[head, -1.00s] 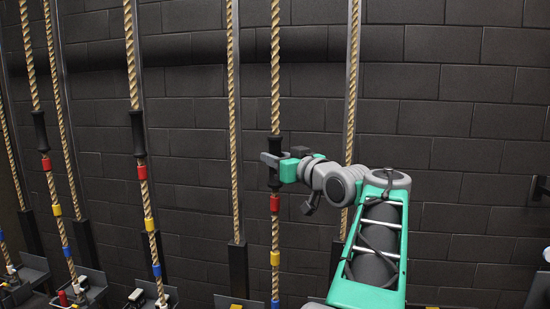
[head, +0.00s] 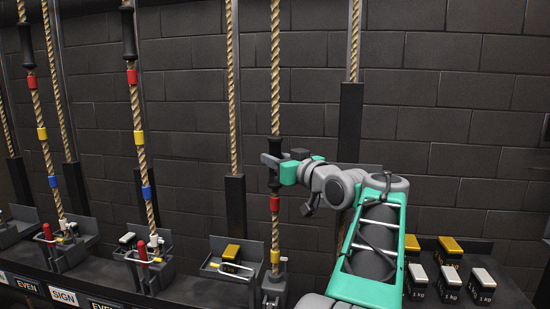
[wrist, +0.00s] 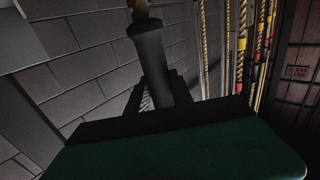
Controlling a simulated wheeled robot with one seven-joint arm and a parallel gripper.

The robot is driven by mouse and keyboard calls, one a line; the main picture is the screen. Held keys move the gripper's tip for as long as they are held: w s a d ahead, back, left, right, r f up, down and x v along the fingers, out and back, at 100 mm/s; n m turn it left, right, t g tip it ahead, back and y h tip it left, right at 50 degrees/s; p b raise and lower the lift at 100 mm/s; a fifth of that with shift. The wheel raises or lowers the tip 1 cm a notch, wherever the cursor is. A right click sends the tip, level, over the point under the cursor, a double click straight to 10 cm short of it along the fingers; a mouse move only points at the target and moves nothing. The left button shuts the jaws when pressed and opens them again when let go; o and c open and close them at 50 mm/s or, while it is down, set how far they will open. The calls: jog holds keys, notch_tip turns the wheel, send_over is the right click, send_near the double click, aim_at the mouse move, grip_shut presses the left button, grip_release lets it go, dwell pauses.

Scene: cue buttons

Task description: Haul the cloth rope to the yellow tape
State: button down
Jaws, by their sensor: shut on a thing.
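My gripper (head: 272,160) is shut on the black sleeve (head: 275,149) of the middle beige rope (head: 275,60). On this rope, red tape (head: 275,202) sits below my gripper. Yellow tape (head: 275,256) sits lower, right at the top of the grey rope lock (head: 273,287); I cannot tell whether they touch. No blue tape shows on this rope now. In the wrist view, the black sleeve (wrist: 150,58) stands upright beyond my green hand. No label naming this rope as cloth is readable.
Two similar taped ropes hang left, with red-handled locks (head: 142,252). A tray with a gold weight (head: 231,252) sits left of the middle lock. Dark counterweights (head: 350,120) hang along the wall. Several 1 kg weights (head: 450,282) stand right of my arm.

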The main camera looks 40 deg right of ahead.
jog(key=shift+f, duration=0.25)
jog(key=c, duration=1.1)
grip_release()
jog(key=shift+s, duration=0.1)
jog(key=s, duration=0.5)
jog(key=s+a, duration=0.1)
jog(key=s, duration=0.1)
jog(key=shift+s, duration=0.3)
jog(key=shift+w+a, duration=0.1)
